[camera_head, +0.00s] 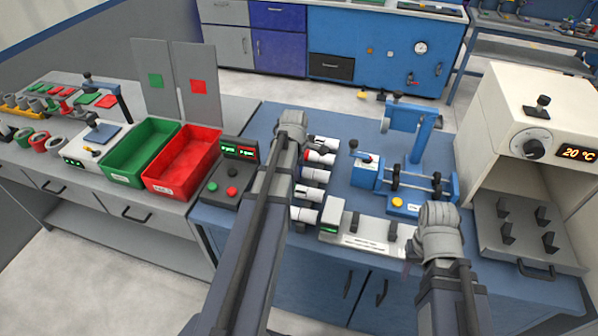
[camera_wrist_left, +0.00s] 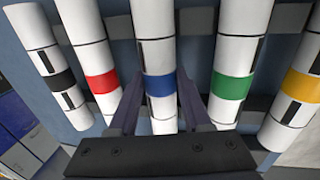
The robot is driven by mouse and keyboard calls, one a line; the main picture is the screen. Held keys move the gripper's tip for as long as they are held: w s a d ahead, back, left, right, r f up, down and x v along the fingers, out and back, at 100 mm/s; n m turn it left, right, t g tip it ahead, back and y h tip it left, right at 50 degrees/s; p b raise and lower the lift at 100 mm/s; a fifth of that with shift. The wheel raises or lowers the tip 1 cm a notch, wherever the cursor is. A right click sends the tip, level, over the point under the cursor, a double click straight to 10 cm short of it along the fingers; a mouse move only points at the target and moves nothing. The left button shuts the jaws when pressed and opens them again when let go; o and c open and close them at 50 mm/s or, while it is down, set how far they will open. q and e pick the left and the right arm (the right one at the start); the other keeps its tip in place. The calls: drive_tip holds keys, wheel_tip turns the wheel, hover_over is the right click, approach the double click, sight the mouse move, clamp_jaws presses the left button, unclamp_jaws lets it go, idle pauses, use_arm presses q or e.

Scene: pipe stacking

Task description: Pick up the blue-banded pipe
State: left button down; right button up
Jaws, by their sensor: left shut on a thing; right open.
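The blue-banded pipe (camera_wrist_left: 159,86) is a white tube with a blue band, in the middle of a row of banded pipes. In the left wrist view it runs between the two fingers of my left gripper (camera_wrist_left: 160,100), which is shut on it near the band. In the head view the white end of this pipe (camera_head: 316,174) shows, while its band is hidden behind my left wrist. The pipe appears to lie in the row with its neighbours. My right gripper (camera_head: 410,264) is open over the bench's front right, with its fingers mostly hidden by the wrist.
Red-banded (camera_wrist_left: 102,83) and green-banded (camera_wrist_left: 231,87) pipes lie close on either side, with black-banded (camera_wrist_left: 62,79) and yellow-banded (camera_wrist_left: 301,85) pipes beyond. A blue fixture (camera_head: 405,180) stands right of the row. Green (camera_head: 125,178) and red (camera_head: 160,187) bins stand left.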

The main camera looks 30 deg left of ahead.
use_arm(q)
drive_tip(key=shift+r, duration=0.15)
wheel_tip(320, 180, up, 10)
drive_tip(key=p, duration=1)
idle(0.6)
